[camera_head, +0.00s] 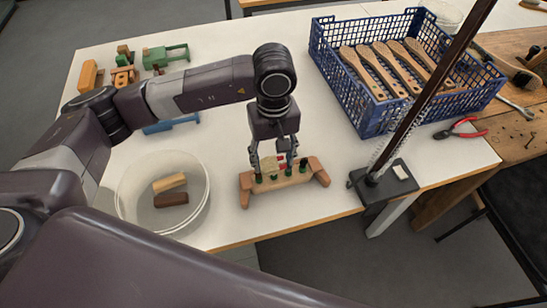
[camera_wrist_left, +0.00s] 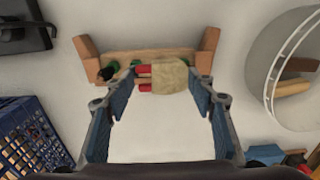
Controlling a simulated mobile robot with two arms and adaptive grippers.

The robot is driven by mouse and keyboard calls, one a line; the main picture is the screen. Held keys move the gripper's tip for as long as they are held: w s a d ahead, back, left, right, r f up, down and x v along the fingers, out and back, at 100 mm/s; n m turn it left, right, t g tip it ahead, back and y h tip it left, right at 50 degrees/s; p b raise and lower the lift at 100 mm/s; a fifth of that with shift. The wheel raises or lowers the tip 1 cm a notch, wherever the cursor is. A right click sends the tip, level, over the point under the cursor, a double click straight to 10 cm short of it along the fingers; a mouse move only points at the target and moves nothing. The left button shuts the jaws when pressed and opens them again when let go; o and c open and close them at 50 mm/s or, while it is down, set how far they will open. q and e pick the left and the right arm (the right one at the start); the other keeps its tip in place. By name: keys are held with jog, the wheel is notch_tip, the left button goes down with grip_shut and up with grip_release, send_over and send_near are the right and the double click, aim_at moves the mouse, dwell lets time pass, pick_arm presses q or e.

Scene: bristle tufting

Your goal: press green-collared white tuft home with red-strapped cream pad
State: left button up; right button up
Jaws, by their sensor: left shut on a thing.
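My left gripper (camera_head: 272,164) is shut on the cream pad (camera_wrist_left: 171,76) with red straps (camera_wrist_left: 143,86), which sits between its blue-lined fingers in the left wrist view. The pad is just above or against a wooden block with end legs (camera_head: 246,185). Several green collars stand along the block, one of them (camera_wrist_left: 108,73) near its left end in the wrist view. A dark tuft (camera_wrist_left: 131,70) shows beside the pad. I cannot pick out the white tuft; the pad and fingers hide part of the row. Whether the pad touches a tuft is unclear. My right gripper is not in view.
A round translucent tub (camera_head: 125,201) holds a tan and a dark brown block. A blue crate (camera_head: 375,121) of wooden brush handles stands at the back right. A dark post on a base (camera_head: 385,184) stands right of the block. The table's front edge is close.

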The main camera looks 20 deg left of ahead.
pick_arm(q)
jog(key=shift+r, duration=0.45)
jog(key=shift+r, duration=0.1)
jog(key=shift+r+p, duration=0.95)
jog(key=shift+r, duration=1.45)
